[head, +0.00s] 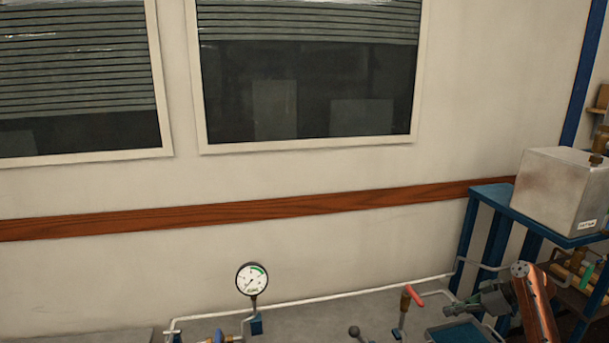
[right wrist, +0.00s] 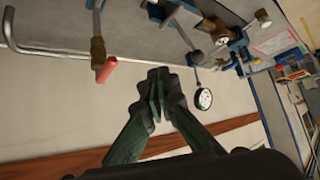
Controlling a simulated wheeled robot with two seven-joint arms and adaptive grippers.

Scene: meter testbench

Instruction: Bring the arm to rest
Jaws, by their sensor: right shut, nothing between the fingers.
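My right gripper (head: 463,308) is at the lower right of the head view, beside the red-handled valve and above the bench. In the right wrist view the gripper (right wrist: 157,75) has its two green fingers together at the tips, with nothing between them. My copper-coloured right arm link (head: 536,300) reaches in from the lower right. My left gripper is outside the head view.
A round gauge (head: 252,279) stands on the pipe over the grey bench (head: 330,312). A red valve handle (head: 414,296) rises close left of my right gripper. A metal tank (head: 562,190) sits on a blue stand (head: 496,193) at right.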

